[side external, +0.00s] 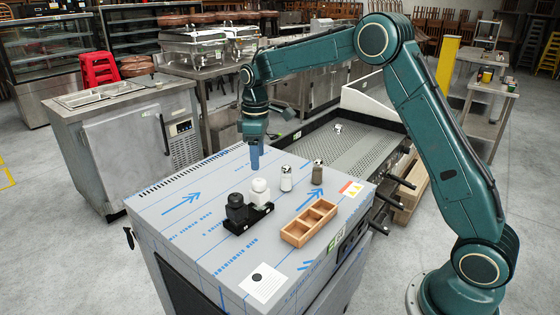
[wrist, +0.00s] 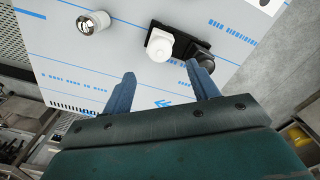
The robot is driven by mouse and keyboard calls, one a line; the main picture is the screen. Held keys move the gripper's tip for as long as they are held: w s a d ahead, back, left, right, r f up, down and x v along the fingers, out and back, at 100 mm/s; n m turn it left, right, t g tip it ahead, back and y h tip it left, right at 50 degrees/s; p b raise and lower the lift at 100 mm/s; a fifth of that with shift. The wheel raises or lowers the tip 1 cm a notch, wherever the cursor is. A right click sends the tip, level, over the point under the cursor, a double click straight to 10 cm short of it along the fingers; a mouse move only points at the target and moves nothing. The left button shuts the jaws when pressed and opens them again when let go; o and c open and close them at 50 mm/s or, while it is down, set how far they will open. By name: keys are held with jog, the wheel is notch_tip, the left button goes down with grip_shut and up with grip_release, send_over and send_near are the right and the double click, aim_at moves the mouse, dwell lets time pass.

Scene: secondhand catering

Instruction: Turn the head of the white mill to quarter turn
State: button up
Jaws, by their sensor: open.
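The white mill (side external: 260,190) stands upright in a black holder (side external: 264,209) on the steel worktop. It also shows in the wrist view (wrist: 159,47), seen from above. A black mill (side external: 236,208) stands beside it in the same holder, and shows partly behind a finger in the wrist view (wrist: 205,58). My gripper (side external: 255,164) points down, above and behind the white mill in the side view. In the wrist view my gripper (wrist: 160,70) has its fingers apart and empty, with the white mill beyond the tips, not touched. I cannot make out any mark on the white head.
A glass shaker with a metal top (side external: 286,178) and a brown one (side external: 318,173) stand right of the mills. An empty wooden compartment tray (side external: 309,222) and a paper card (side external: 263,283) lie nearer. The worktop's left side is clear.

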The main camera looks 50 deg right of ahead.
aim_at(259, 181)
notch_tip(259, 181, down, 8)
jog(key=shift+r, duration=0.2)
dwell(0.3)
jog(key=c, duration=1)
